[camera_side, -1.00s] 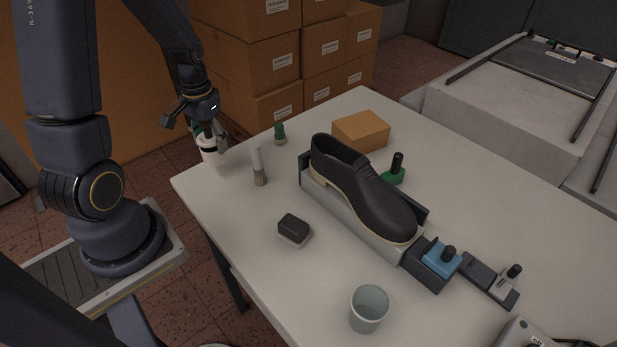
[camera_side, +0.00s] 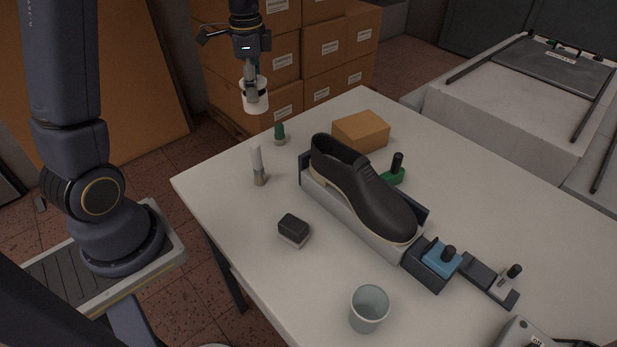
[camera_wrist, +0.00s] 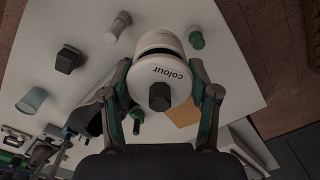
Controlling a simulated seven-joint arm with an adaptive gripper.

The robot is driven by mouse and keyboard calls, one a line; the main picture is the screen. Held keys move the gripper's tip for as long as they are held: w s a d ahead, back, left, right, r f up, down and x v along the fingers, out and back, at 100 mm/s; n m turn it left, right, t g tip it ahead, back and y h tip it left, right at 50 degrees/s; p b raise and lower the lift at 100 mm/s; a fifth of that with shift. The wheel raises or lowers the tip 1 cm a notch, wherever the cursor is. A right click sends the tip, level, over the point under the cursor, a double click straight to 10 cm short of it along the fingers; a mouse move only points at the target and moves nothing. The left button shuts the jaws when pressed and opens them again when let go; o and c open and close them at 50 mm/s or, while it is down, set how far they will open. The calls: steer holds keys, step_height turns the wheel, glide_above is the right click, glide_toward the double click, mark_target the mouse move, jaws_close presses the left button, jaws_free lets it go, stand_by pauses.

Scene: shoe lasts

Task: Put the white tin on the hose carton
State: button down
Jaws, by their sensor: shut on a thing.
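The white tin (camera_side: 257,100) is held in my gripper (camera_side: 251,88), up in the air above the far left end of the table. In the wrist view the tin (camera_wrist: 176,72) sits between the two fingers of my gripper (camera_wrist: 160,92); it has a dark knob and the word "colour" on it. The carton (camera_side: 361,131), a plain brown box, lies on the table's far side behind the shoe, to the right of and below the tin. In the wrist view the carton (camera_wrist: 184,113) is partly hidden by the tin and a finger.
A dark shoe (camera_side: 362,188) lies on a holder mid-table. A green-topped item (camera_side: 280,133) and a brush (camera_side: 258,166) stand near the tin's side. A cup (camera_side: 369,308) and a dark block (camera_side: 294,229) are nearer. Stacked cartons (camera_side: 270,65) stand behind the table.

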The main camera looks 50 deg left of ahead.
steer(key=w+d+r+m, duration=0.3)
steer(key=w+d+m, duration=0.1)
steer(key=w+d, duration=0.25)
steer(key=m, duration=0.1)
glide_above(354, 128)
step_height(354, 128, down, 9)
steer(key=shift+f, duration=0.1)
step_height(354, 128, down, 3)
steer(key=shift+w+f, duration=0.1)
steer(key=shift+c, duration=1.4)
jaws_free()
steer(key=shift+f, duration=0.1)
